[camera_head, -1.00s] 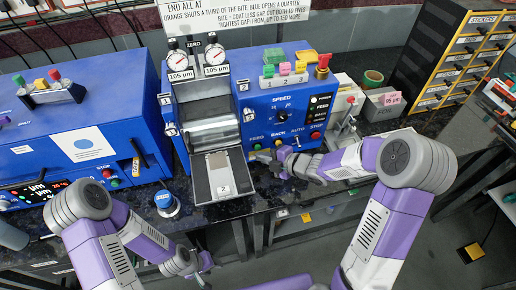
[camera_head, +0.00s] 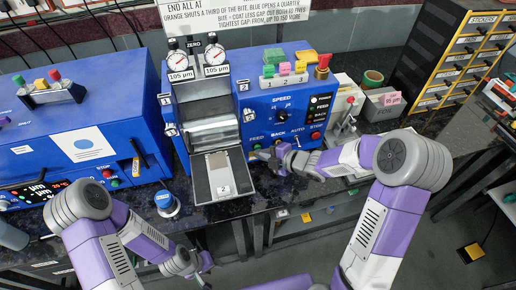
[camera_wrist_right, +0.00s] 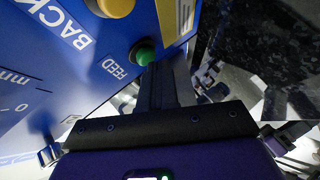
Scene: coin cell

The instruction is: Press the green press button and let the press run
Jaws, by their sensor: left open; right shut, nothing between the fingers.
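The green button (camera_wrist_right: 144,52), labelled FEED, is on the blue press (camera_head: 278,104). It also shows small on the press's lower front in the head view (camera_head: 257,147). My right gripper (camera_head: 259,155) is shut and empty, with its tips at the button. My left gripper (camera_head: 203,272) is open and empty, low in front of the bench, away from the press.
A yellow button (camera_wrist_right: 115,6) marked BACK sits beside the green one. A red stop button (camera_head: 315,135) is further right. A metal tray (camera_head: 222,178) juts out left of my right gripper. A blue-capped round item (camera_head: 165,201) stands on the dark bench.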

